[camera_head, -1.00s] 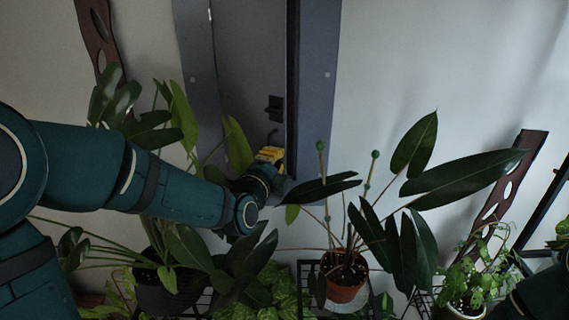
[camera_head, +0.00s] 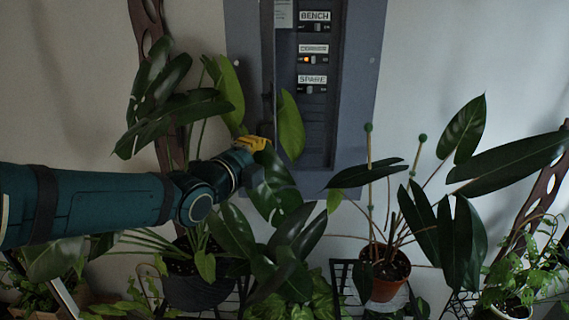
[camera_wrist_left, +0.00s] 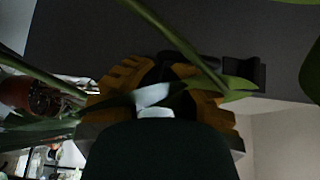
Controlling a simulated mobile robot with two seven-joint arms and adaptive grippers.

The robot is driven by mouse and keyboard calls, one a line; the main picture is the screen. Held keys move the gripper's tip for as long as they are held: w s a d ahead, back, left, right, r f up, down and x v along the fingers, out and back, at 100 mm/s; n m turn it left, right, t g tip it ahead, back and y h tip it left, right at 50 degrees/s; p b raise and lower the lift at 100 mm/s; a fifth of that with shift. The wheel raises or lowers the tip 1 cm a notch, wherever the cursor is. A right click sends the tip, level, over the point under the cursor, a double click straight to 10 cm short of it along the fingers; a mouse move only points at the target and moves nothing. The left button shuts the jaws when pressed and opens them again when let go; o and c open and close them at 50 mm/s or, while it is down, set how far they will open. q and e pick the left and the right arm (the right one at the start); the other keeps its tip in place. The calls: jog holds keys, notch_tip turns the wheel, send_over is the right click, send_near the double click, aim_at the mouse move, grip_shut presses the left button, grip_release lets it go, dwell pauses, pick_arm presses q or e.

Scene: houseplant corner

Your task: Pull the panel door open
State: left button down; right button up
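The grey panel door (camera_head: 267,45) stands swung out from the wall cabinet (camera_head: 358,100), seen nearly edge-on in the head view. Breaker switches labelled BENCH (camera_head: 314,27) and SPARE (camera_head: 313,90) show inside, with another between them. My left gripper (camera_head: 252,143), with yellow fingers, is at the door's lower part, partly among leaves. The left wrist view shows its fingers (camera_wrist_left: 165,78) close to the dark door face (camera_wrist_left: 90,35) and the black latch handle (camera_wrist_left: 240,73). A stem crosses before them, and their grip on the handle is unclear. My right gripper is out of view.
A large-leaved plant (camera_head: 180,105) crowds my left arm, and its leaves overlap the gripper. A potted plant (camera_head: 385,275) with stakes stands right of the cabinet's lower end. More plants fill the lower right. The wall right of the cabinet is bare higher up.

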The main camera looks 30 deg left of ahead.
pick_arm(q)
jog(key=s+a, duration=0.2)
jog(key=a, duration=1.1)
jog(key=shift+a, duration=0.35)
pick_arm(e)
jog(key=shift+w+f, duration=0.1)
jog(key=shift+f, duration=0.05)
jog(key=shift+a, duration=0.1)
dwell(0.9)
